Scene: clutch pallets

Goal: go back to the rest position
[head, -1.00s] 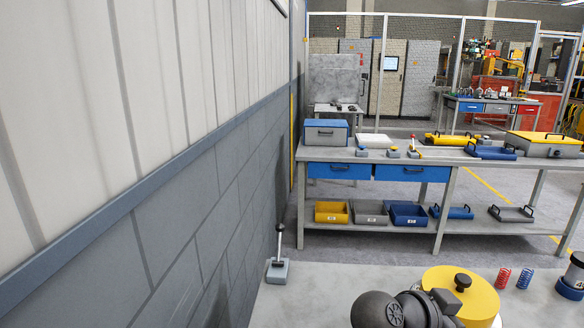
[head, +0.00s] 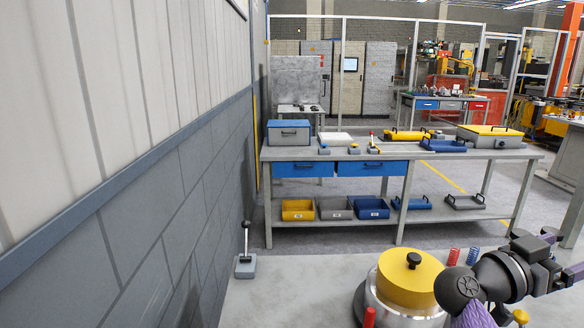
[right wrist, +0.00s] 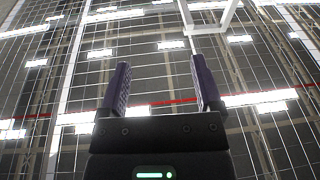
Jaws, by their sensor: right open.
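My right gripper (right wrist: 162,86) shows in the right wrist view with its two dark purple fingers wide apart. Nothing is between them, and they point up toward the ceiling lights. In the head view, dark links of one of my arms reach over the near bench at the lower right; I cannot make out a gripper's jaws there. My left gripper is not in view.
A near grey bench (head: 300,290) holds a lever on a block (head: 245,262) and a yellow-topped metal cylinder (head: 407,285), close to my arm. Red (head: 453,257) and blue (head: 473,256) springs stand behind. A wall (head: 150,190) runs along the left. A workbench (head: 440,155) stands beyond.

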